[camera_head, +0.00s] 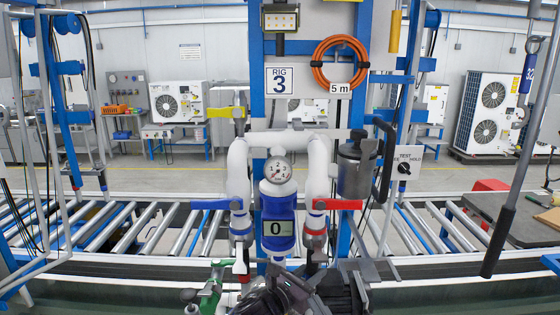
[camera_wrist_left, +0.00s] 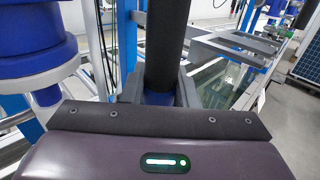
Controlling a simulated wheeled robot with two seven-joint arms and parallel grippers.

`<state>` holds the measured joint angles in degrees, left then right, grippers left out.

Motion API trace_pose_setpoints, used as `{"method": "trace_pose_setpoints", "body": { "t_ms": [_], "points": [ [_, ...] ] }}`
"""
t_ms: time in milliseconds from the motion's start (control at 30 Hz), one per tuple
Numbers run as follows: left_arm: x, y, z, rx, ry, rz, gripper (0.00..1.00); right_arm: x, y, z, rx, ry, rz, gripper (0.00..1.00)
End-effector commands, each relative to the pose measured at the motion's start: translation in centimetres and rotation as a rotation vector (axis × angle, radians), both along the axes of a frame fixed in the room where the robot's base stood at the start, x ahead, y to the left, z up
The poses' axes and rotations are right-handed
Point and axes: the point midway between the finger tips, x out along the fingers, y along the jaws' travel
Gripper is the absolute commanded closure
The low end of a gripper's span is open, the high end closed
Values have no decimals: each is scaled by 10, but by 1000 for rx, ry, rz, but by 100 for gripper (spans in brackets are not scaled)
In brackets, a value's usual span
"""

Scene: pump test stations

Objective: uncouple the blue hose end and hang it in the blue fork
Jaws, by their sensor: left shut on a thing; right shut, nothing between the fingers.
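My left gripper (camera_head: 272,293) is low in the middle of the head view, among dark shapes at the bottom edge. In the left wrist view its fingers are shut on an upright black hose end (camera_wrist_left: 167,40) with a blue band (camera_wrist_left: 158,98) between them. Whether the hose end is still coupled is hidden. My right gripper (camera_head: 338,292) is a dark shape at the bottom, right of the left one; its fingertips are hard to make out, and it holds nothing visible. I cannot single out the blue fork.
The rig has a gauge (camera_head: 278,171), a blue counter reading 0 (camera_head: 279,228), a blue lever (camera_head: 211,204) and a red lever (camera_head: 340,204). A black canister (camera_head: 356,168) hangs at the right. A roller conveyor (camera_head: 130,232) runs behind. A large blue cylinder (camera_wrist_left: 30,40) is close at left in the wrist view.

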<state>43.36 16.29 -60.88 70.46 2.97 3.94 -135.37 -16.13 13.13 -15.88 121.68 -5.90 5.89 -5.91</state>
Motion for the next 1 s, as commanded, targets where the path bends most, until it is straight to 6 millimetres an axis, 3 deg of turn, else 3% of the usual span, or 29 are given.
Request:
{"method": "trace_pose_setpoints", "body": {
  "t_ms": [267, 1000],
  "points": [
    [1, -1, 6, -9, -9, -1, 100, 0, 0, -1, 0, 1, 0, 100],
    [0, 0, -14, -5, -5, 0, 100, 0, 0, -20, 0, 1, 0, 100]
  ]
}}
